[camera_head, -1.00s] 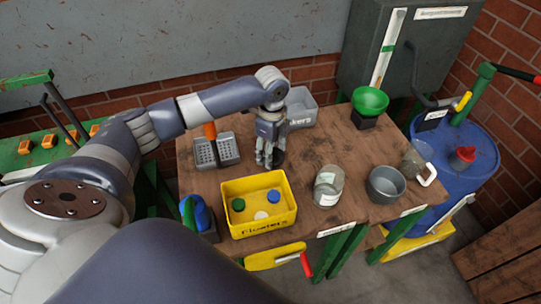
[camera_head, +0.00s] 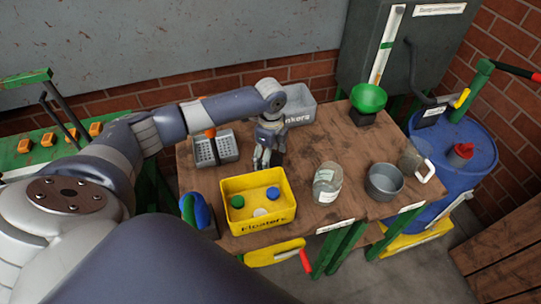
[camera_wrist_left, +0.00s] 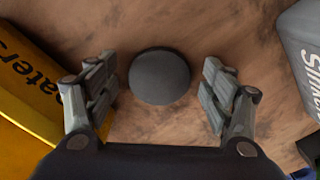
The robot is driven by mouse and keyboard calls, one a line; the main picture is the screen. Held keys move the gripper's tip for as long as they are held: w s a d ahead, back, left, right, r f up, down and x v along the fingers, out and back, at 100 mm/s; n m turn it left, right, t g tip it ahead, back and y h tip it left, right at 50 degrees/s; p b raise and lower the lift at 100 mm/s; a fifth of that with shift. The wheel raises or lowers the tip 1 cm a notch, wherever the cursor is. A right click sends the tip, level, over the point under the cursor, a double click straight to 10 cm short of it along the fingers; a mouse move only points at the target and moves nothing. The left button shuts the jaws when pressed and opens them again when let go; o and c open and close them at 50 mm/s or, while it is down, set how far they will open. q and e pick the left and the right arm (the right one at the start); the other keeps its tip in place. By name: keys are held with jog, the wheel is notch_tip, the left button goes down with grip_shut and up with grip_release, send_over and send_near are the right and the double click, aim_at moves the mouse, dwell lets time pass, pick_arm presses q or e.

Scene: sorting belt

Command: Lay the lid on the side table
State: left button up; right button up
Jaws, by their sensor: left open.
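A dark grey round lid (camera_wrist_left: 160,77) lies flat on the brown wooden table (camera_wrist_left: 150,30) in the left wrist view. My left gripper (camera_wrist_left: 157,92) is open, with one finger on each side of the lid and a gap on both sides. In the head view my left gripper (camera_head: 266,158) reaches down over the table (camera_head: 300,160), behind the yellow bin; the lid is mostly hidden there by the gripper. My right gripper is not in view.
The yellow bin (camera_head: 230,218), holding green, blue and white pieces, stands in front. A grey bin (camera_head: 299,103) and grey rack (camera_head: 216,150) stand behind and left.

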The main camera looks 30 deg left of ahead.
aim_at(271, 160)
pick_arm(q)
notch_tip(271, 160, up, 12)
jog(key=b, duration=0.1)
jog(key=shift+r, duration=0.2)
dwell(0.6)
